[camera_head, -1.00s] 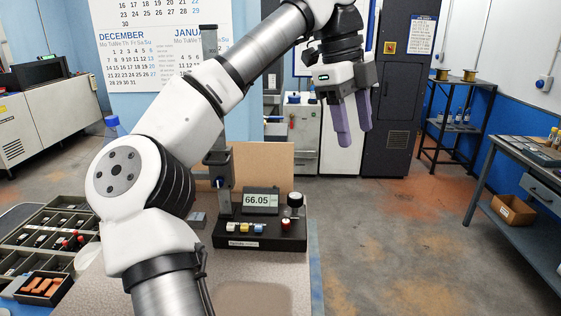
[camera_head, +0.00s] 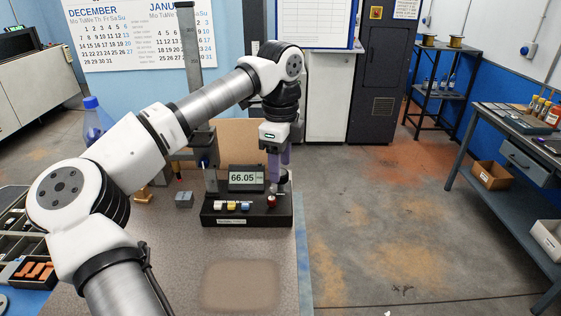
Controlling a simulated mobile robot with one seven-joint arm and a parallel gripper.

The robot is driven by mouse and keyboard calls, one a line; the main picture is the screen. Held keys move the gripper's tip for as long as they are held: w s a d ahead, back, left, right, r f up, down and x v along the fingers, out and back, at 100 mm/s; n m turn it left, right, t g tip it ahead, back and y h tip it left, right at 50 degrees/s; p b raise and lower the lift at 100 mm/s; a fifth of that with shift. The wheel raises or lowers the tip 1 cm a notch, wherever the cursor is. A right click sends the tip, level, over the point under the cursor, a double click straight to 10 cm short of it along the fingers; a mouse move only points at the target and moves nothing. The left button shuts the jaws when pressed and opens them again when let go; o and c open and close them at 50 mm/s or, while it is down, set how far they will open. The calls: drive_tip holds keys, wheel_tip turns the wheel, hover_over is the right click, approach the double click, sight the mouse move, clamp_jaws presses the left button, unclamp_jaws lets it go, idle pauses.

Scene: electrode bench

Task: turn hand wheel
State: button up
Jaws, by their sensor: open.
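The height gauge (camera_head: 235,218) stands on the bench, with a black base, an upright column and a display reading 66.05. Its small hand wheel (camera_head: 283,180), dark with a pale top, is at the base's right end. My gripper (camera_head: 279,172) points down at the hand wheel with its purple fingers apart. The fingers partly cover the wheel. I cannot tell whether they touch it or stand just above or around it.
Coloured buttons (camera_head: 232,206) and a red knob (camera_head: 271,201) sit on the base's front. A grey block (camera_head: 184,200) lies to the left. The bench top (camera_head: 180,265) in front is mostly clear. A blue bottle (camera_head: 93,120) stands behind my arm.

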drive_tip(key=shift+f, duration=0.8)
drive_tip(key=c, duration=1)
drive_tip(key=shift+m, duration=0.4)
